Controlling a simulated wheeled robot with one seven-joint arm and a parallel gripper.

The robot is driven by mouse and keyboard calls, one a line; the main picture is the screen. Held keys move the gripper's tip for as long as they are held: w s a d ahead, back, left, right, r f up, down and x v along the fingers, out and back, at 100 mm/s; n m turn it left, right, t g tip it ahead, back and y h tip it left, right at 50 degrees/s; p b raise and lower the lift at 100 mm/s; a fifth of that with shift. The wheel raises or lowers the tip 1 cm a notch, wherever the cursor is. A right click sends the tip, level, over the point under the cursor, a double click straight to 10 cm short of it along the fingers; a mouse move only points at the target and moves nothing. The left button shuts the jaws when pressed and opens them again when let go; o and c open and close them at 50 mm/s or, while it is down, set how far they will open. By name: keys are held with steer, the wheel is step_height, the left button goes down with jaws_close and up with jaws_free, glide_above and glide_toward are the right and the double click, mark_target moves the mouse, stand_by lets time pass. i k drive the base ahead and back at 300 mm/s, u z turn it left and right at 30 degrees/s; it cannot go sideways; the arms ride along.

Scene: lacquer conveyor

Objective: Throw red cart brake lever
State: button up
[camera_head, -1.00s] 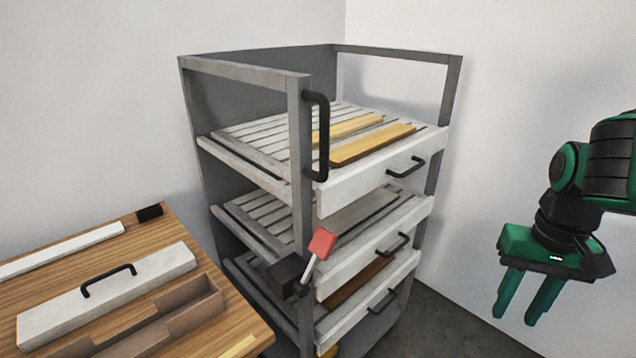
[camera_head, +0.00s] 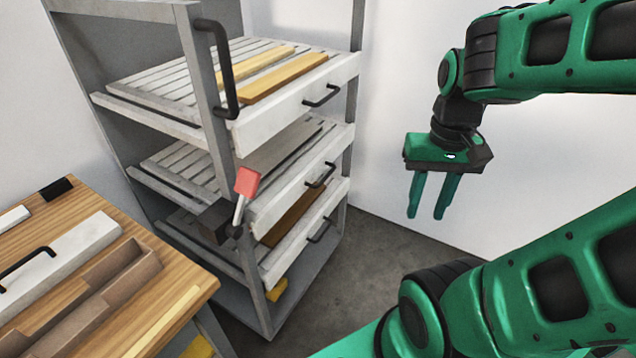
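The brake lever (camera_head: 245,188) has a red, block-shaped grip on a short pale shaft. It sticks up and slightly right from a dark block (camera_head: 214,221) on the front post of the grey cart (camera_head: 196,95). My gripper (camera_head: 429,211) is right of the cart, its two green fingers pointing down and apart with nothing between them. It is well to the right of the lever and not touching it.
The cart has slatted shelves with white drawer fronts, black handles and yellow wooden strips (camera_head: 285,78). A black vertical handle (camera_head: 226,75) is above the lever. A wooden table (camera_head: 190,279) with a white lidded piece and brown trough stands at left. Grey floor (camera_head: 365,250) is clear at right.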

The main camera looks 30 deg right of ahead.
mark_target(248, 180)
steer(key=u, duration=0.3)
steer(key=k, duration=1.9)
steer(key=z, duration=0.4)
steer(key=i, duration=1)
